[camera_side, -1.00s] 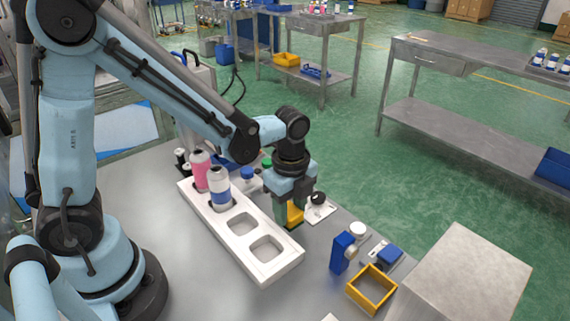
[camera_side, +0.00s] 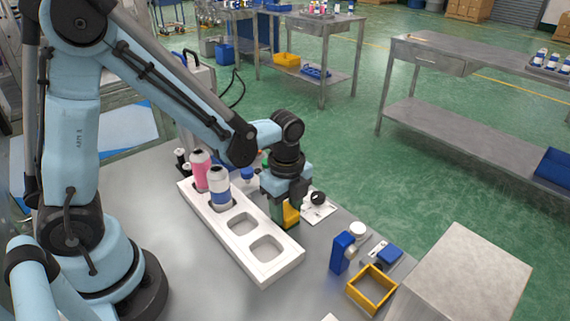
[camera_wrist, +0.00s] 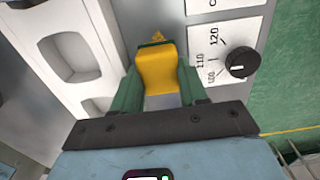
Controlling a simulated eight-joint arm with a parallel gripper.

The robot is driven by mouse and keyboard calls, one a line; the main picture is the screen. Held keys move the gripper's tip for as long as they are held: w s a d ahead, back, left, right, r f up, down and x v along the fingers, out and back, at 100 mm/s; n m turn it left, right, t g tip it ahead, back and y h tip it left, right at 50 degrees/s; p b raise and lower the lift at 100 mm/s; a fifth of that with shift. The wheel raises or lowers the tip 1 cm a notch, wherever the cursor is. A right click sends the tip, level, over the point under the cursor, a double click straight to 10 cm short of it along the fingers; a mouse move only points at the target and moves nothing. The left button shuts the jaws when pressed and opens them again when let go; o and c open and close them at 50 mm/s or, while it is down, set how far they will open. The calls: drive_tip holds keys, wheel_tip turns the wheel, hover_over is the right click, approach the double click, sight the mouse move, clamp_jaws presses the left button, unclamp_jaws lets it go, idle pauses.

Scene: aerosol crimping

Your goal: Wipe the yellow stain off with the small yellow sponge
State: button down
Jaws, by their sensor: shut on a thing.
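The small yellow sponge (camera_side: 291,214) is held between the green fingers of my gripper (camera_side: 285,220), low beside the right side of the white tray. In the wrist view the sponge (camera_wrist: 157,70) sits between both fingers of my gripper (camera_wrist: 158,88), which is shut on it. I cannot tell whether the sponge touches the table.
The white tray (camera_side: 264,271) holds a pink and a white-blue can (camera_side: 220,188), with two empty sockets. A black dial on a white plate (camera_side: 319,199) is close right of my gripper. A blue block (camera_side: 342,252) and yellow open box (camera_side: 370,290) stand front right.

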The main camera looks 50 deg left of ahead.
drive_tip(key=shift+a, duration=2.5)
drive_tip(key=shift+d+f, duration=0.15)
drive_tip(key=shift+d, duration=3.1)
drive_tip(key=shift+a, duration=0.1)
drive_tip(key=shift+a, duration=3.1)
drive_tip(key=shift+d, duration=0.1)
